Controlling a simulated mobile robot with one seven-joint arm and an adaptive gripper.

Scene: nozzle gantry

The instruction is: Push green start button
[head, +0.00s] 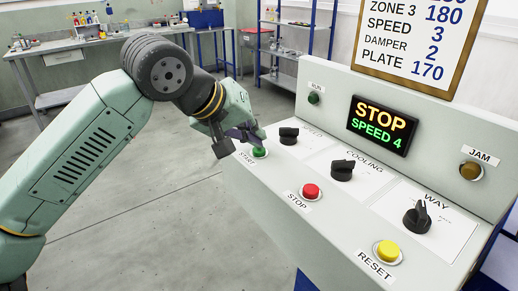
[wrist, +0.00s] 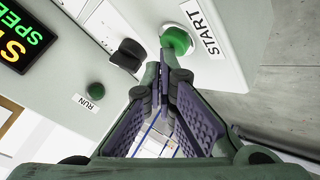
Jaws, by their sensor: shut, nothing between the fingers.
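The green start button (head: 260,152) sits at the left end of the control panel, beside a label reading START. In the wrist view the green start button (wrist: 176,40) is just beyond the fingertips. My gripper (head: 255,140) is shut and empty, its fingertips right at the button. In the wrist view my gripper (wrist: 166,62) has its two fingers together, tips close below the button. I cannot tell whether they touch it. The display (head: 382,124) reads STOP and SPEED 4.
The panel also holds a red STOP button (head: 311,191), a yellow RESET button (head: 387,251), black knobs (head: 342,170) and a dark green RUN lamp (head: 313,98). A JAM lamp (head: 470,170) is at the right. Open floor (head: 150,220) lies left of the panel.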

